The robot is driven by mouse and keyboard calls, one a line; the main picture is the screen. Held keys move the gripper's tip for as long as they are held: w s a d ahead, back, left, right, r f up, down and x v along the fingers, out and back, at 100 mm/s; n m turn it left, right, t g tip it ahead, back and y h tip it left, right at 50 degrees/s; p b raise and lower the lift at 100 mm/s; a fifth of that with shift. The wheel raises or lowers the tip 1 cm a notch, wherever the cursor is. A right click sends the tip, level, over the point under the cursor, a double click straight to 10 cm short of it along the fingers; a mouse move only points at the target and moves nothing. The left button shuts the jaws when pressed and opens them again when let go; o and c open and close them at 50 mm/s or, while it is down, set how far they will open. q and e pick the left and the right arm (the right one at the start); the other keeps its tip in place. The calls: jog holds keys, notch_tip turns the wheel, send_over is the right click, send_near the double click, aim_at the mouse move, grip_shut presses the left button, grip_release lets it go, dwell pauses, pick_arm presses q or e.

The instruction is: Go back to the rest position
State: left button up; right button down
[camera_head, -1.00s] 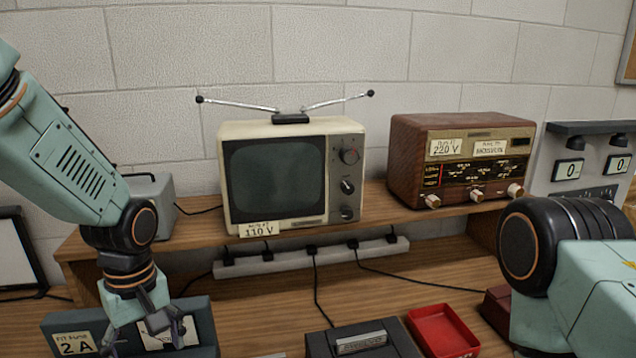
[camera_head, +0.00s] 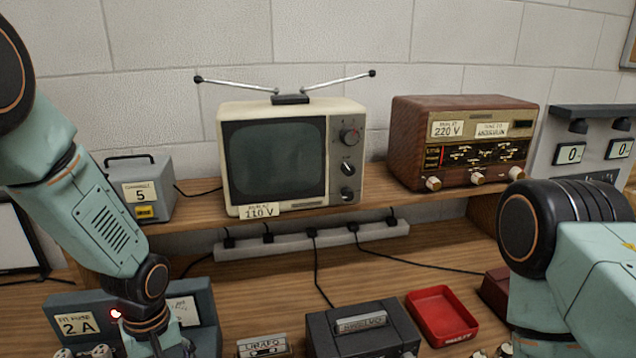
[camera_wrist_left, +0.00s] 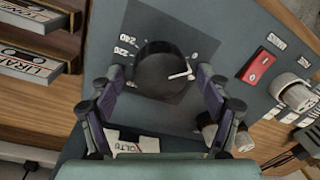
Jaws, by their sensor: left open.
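My left arm comes in from the left in the head view, with its wrist low in front of the dark box labelled 2 A (camera_head: 75,325). Its fingers are cut off or unclear at the bottom edge there. In the left wrist view my left gripper (camera_wrist_left: 162,78) is open, its fingers either side of a black rotary knob (camera_wrist_left: 163,70) on a grey-blue panel (camera_wrist_left: 205,30). I cannot tell whether they touch the knob. My right arm (camera_head: 590,270) fills the lower right of the head view; its gripper is not visible.
A television (camera_head: 275,160) marked 110 V and a radio (camera_head: 460,150) marked 220 V stand on the shelf. A grey box (camera_head: 140,190) marked 5 sits left. A power strip (camera_head: 290,243), dark recorder (camera_head: 360,335), cassette (camera_head: 263,347) and red tray (camera_head: 442,318) are below.

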pick_arm(q)
jog(key=m, duration=0.4)
jog(key=shift+s+m+b, duration=0.1)
jog(key=shift+m+b, duration=0.2)
jog(key=shift+b, duration=0.1)
jog(key=m, duration=0.4)
jog(key=shift+t, duration=0.3)
jog(key=m, duration=0.4)
jog(key=shift+m+b, duration=0.3)
jog(key=shift+m, duration=0.1)
jog(key=m, duration=0.5)
jog(key=shift+s+t, duration=0.1)
jog(key=shift+t, duration=0.2)
jog(key=shift+r, duration=0.15)
